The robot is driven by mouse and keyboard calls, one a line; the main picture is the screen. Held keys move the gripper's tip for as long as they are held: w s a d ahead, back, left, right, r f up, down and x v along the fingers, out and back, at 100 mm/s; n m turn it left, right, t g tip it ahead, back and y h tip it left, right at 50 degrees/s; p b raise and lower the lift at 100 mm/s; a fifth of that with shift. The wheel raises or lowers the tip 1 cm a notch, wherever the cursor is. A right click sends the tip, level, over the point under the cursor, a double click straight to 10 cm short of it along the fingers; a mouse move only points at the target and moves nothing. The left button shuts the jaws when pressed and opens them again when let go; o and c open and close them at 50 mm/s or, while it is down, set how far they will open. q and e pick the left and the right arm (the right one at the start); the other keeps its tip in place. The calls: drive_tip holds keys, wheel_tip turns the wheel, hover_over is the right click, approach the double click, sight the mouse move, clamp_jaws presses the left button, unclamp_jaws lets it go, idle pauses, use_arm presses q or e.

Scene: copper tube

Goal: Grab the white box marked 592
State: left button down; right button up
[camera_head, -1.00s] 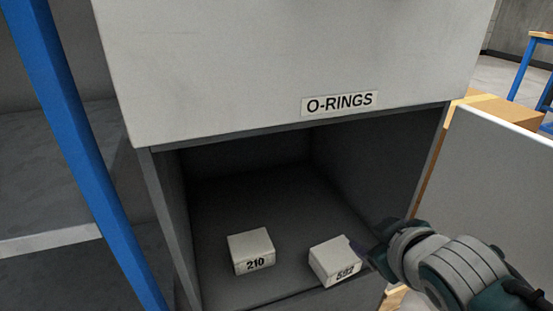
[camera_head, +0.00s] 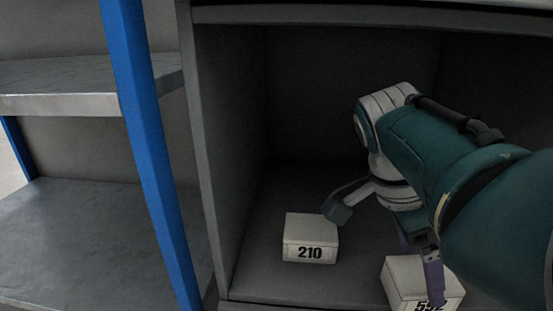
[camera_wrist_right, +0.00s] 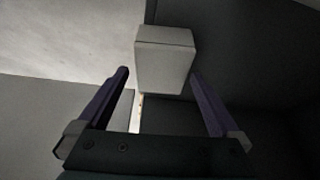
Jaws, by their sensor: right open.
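The white box marked 592 (camera_head: 405,275) lies on the compartment floor at the lower right of the head view, its label partly cut by the frame's bottom edge. My right gripper (camera_head: 418,258) is open over it, with one purple finger crossing in front of the box. In the right wrist view, a white box (camera_wrist_right: 165,58) shows between and just beyond the tips of the two spread fingers (camera_wrist_right: 160,75). Its number does not show there, and I cannot tell whether a finger touches it. My left gripper is not in view.
A second white box marked 210 (camera_head: 310,232) lies to the left on the same floor. The grey cabinet's left wall (camera_head: 235,150) and front lip (camera_head: 290,306) bound the compartment. A blue post (camera_head: 150,150) and grey shelves (camera_head: 70,85) stand left of the cabinet.

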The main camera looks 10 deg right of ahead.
sight(421, 273)
drive_tip(key=b+x, duration=0.3)
drive_tip(key=x, duration=0.1)
drive_tip(key=shift+w+d+f+b, duration=0.15)
drive_tip(key=shift+f+b, duration=0.15)
drive_tip(key=shift+f, duration=0.05)
drive_tip(key=shift+r, duration=0.1)
drive_tip(key=c, duration=1.4)
